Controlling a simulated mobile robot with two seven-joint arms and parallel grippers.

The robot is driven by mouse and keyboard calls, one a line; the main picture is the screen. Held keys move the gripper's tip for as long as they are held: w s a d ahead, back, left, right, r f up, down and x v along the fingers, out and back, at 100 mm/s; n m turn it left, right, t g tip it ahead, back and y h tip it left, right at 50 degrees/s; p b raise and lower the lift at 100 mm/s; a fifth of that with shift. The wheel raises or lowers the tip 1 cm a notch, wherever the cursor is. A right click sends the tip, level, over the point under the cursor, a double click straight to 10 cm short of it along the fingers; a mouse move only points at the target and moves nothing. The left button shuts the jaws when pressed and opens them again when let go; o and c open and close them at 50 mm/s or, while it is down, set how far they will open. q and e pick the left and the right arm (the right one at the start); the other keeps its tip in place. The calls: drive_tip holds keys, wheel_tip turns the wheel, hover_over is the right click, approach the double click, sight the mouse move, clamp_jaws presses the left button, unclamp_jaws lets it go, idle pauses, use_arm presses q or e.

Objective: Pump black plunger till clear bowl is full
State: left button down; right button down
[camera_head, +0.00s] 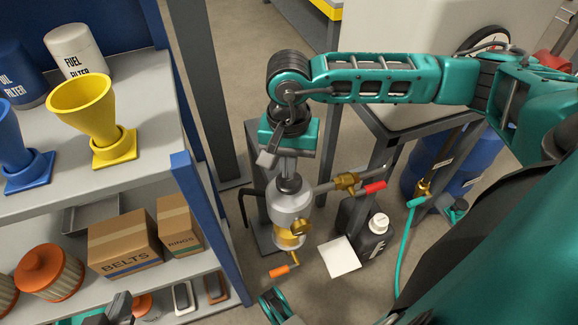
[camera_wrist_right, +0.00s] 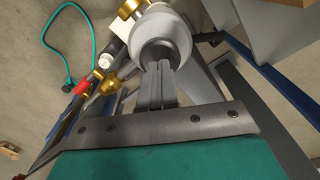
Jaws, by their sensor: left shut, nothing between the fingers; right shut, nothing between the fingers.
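The pump (camera_head: 291,205) is a pale grey cylinder with brass fittings, standing on a post beside the shelf. Its black plunger (camera_head: 290,184) sticks up from the top; in the right wrist view the dark plunger top (camera_wrist_right: 157,54) lies at the fingertips. My right gripper (camera_head: 288,174) points down over the plunger, shut with nothing between its fingers; I cannot tell whether it touches. A small amber-coloured part, which looks like the clear bowl (camera_head: 289,240), sits under the pump body; its fill level is too small to tell. My left gripper (camera_head: 119,304) is shut and empty at the bottom left.
A red-handled brass valve (camera_head: 347,183) is on the pipe right of the pump. A black jug (camera_head: 368,238) stands at right.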

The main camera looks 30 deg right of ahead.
drive_tip(key=shift+f, duration=0.1)
drive_tip(key=shift+f+b, duration=0.55)
drive_tip(key=shift+f, duration=1.1)
drive_tip(key=shift+r, duration=0.1)
drive_tip(key=shift+r+p, duration=1)
drive_tip(key=shift+r, duration=0.65)
